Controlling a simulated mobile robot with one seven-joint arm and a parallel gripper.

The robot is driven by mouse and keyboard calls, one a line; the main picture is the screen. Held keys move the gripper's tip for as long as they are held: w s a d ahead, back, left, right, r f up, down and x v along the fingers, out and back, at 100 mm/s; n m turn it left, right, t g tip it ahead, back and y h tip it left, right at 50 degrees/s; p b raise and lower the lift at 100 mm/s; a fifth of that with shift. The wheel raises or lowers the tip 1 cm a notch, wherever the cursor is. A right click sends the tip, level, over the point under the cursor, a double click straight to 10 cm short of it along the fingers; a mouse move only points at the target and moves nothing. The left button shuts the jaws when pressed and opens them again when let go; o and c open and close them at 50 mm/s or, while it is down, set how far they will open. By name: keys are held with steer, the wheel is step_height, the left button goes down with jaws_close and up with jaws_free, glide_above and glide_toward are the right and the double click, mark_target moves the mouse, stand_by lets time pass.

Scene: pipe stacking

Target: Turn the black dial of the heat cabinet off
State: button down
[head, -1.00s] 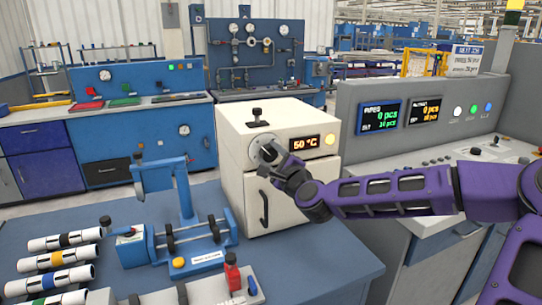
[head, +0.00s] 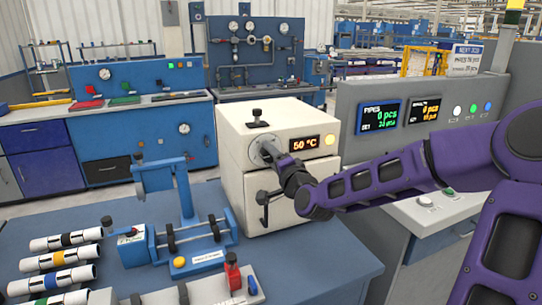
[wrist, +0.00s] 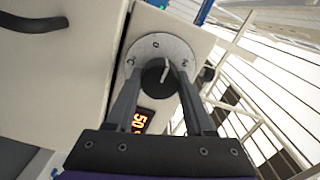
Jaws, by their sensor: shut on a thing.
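The heat cabinet (head: 290,120) is a cream box on the blue bench, with an orange display reading 50 °C and a lit yellow lamp. Its black dial (wrist: 155,74) sits on a round grey plate (wrist: 163,47) and has a white pointer mark. In the wrist view my gripper (wrist: 159,80) has one finger on each side of the dial and is shut on it. In the head view my gripper (head: 272,154) reaches the cabinet's front from the right and hides the dial.
A black door handle (head: 263,212) is just below my gripper. A black knob (head: 257,117) stands on the cabinet's top. A blue clamp fixture (head: 185,235) and several white pipes (head: 60,258) are to the left. A grey console (head: 425,115) is on the right.

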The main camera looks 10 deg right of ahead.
steer(key=n, duration=0.3)
steer(key=n+b, duration=0.1)
steer(key=n, duration=0.1)
steer(key=shift+r+n, duration=0.2)
steer(key=shift+n, duration=0.2)
stand_by(0.4)
steer(key=shift+c, duration=1.4)
jaws_free()
steer(key=shift+w, duration=0.1)
steer(key=shift+f, duration=0.1)
